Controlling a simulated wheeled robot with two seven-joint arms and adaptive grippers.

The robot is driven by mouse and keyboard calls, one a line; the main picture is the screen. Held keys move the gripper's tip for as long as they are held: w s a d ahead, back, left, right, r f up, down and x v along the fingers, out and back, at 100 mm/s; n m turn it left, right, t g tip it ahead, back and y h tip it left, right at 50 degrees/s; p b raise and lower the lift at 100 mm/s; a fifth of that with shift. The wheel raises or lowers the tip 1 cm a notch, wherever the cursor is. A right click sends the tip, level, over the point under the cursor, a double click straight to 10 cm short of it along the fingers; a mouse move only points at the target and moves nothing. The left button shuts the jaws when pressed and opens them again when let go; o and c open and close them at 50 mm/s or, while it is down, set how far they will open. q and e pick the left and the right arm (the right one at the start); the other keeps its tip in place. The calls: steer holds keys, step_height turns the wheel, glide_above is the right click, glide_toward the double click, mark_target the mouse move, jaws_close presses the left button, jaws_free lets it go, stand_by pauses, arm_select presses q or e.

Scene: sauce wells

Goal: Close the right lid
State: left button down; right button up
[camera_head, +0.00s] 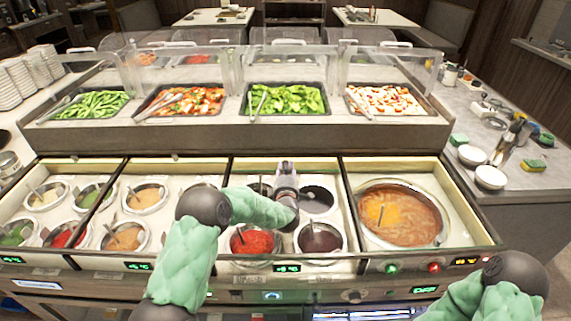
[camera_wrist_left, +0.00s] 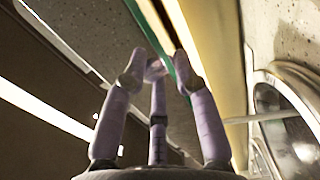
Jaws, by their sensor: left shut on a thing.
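My left gripper (camera_head: 287,168) reaches over the third well section from the left, its fingertips by that section's back edge. In the left wrist view its fingers (camera_wrist_left: 156,70) are closed together at a thin green-edged panel (camera_wrist_left: 181,70), seemingly the glass lid's edge, beside a cream rail. The lid's glass is too clear to trace in the head view, so I cannot tell how far it is open. The sauce wells hold a red sauce pot (camera_head: 254,242), a dark sauce pot (camera_head: 321,238) and a large soup pot (camera_head: 403,215) at right. My right gripper is out of view.
Behind the wells a raised counter carries trays of beans (camera_head: 92,104), lettuce (camera_head: 286,99) and other food under clear guards. White bowls (camera_head: 490,178) and bottles stand on the right counter. Stacked plates (camera_head: 32,72) stand at left. Space above the soup pot is clear.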

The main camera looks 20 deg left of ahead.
arm_select(q)
steer(key=s, duration=0.1)
steer(key=s+d, duration=0.1)
steer(key=s, duration=0.1)
steer(key=s+r, duration=0.1)
steer(key=shift+s+d, duration=0.15)
steer(key=shift+s+r, duration=0.1)
steer(key=shift+r, duration=0.1)
steer(key=c, duration=1)
jaws_free()
steer(key=shift+c, duration=0.2)
steer(key=shift+o, duration=0.2)
steer(key=shift+s+f, duration=0.15)
steer(key=shift+f, duration=0.15)
